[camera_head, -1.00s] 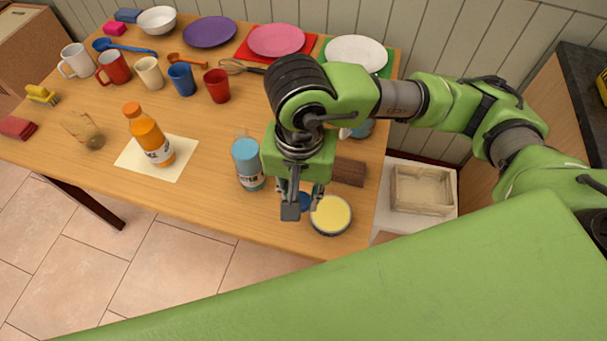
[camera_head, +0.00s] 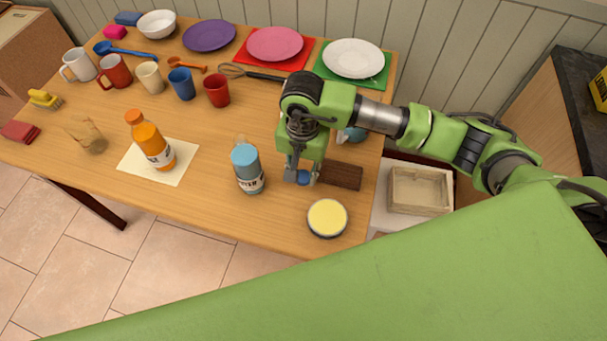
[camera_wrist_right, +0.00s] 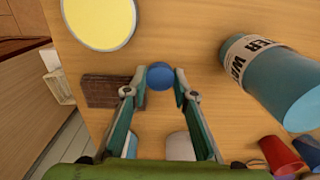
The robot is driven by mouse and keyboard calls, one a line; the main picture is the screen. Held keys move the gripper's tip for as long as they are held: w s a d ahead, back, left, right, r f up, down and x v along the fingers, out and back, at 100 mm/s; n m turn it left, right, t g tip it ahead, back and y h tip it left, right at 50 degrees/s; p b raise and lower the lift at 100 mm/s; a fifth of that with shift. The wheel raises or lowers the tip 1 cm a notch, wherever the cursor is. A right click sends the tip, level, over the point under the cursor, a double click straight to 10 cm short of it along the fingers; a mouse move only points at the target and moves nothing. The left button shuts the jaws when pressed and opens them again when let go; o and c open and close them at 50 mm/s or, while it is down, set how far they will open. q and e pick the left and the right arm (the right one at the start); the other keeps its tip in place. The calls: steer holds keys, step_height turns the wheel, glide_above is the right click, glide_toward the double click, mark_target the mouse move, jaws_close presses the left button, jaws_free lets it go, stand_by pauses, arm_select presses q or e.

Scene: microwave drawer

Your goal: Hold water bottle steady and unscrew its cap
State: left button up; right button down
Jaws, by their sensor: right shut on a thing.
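The water bottle (camera_head: 247,168) is light blue with a white label reading WATER and stands upright on the table. Its neck at the top looks pale, with no blue cap on it; the bottle also shows in the right wrist view (camera_wrist_right: 275,80). My right gripper (camera_head: 302,176) is to the right of the bottle and apart from it. Its fingertips (camera_wrist_right: 161,80) are shut on a small round blue piece, which looks like the cap (camera_wrist_right: 160,76). The gap between the cap and the table is hard to tell. My left gripper is not in view.
A round tin with a yellow top (camera_head: 328,217) is near the front edge. A dark brown block (camera_head: 342,176) lies beside the gripper. An orange bottle (camera_head: 149,140) stands on a pale sheet (camera_head: 180,172). Mugs, cups and plates line the back.

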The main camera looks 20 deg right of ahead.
mark_target(304, 174)
steer(key=shift+w+d+f, duration=0.1)
steer(key=shift+w+f, duration=0.1)
steer(key=shift+f, duration=0.05)
step_height(304, 174, down, 3)
steer(key=shift+w+d+p, duration=0.1)
steer(key=shift+w+p, duration=0.05)
steer(key=shift+p, duration=0.65)
steer(key=shift+f, duration=0.2)
steer(key=shift+f, duration=0.1)
steer(key=shift+f+b, duration=0.15)
steer(key=shift+b, duration=0.2)
steer(key=c, duration=1.7)
jaws_free()
